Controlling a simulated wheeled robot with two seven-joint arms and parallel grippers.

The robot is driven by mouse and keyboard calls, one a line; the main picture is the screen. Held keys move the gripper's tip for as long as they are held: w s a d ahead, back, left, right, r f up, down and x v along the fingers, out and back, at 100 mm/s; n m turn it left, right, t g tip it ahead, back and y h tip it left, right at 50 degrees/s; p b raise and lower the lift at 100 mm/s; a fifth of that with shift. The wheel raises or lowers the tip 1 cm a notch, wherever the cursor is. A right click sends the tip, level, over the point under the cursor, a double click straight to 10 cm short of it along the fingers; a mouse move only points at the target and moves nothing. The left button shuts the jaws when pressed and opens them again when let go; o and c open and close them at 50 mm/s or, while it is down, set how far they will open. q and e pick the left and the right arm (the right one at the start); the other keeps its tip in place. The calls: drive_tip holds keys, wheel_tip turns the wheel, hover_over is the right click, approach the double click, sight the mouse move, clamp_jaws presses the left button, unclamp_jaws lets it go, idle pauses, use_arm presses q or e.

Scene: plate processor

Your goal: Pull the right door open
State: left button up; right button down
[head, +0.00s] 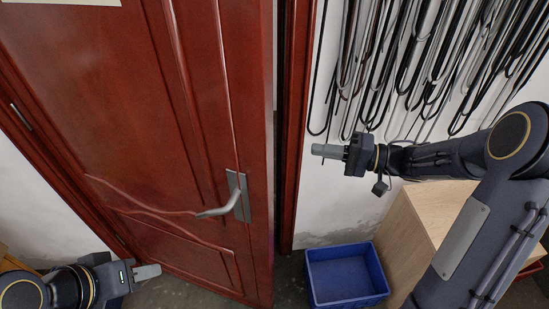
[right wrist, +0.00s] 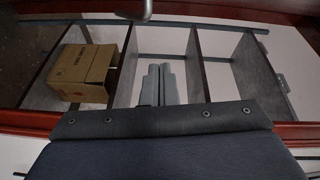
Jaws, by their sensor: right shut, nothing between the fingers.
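The reddish-brown wooden door (head: 110,90) stands ajar, with a dark narrow gap between its right edge and the frame (head: 297,110). Its silver lever handle (head: 238,200) is near that edge and points left. My right gripper (head: 318,151) is shut and empty, to the right of the gap and clear of the handle. Its two grey fingers (right wrist: 161,84) lie together in the right wrist view. My left gripper (head: 155,271) is low at the left, below the handle and in front of the door's lower part; whether its fingers are apart does not show.
A blue bin (head: 345,277) and a wooden cabinet (head: 410,230) stand right of the doorway. Dark hooked rods (head: 420,60) hang on the white wall. The right wrist view shows shelves (right wrist: 215,48) with a cardboard box (right wrist: 84,70). A little floor is clear before the bin.

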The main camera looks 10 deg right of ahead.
drive_tip(key=s+a+g+p, duration=0.2)
drive_tip(key=s+a, duration=0.1)
drive_tip(key=a, duration=0.9)
drive_tip(key=shift+s+f+y, duration=0.25)
drive_tip(key=shift+f+y, duration=0.1)
drive_tip(key=shift+y, duration=0.05)
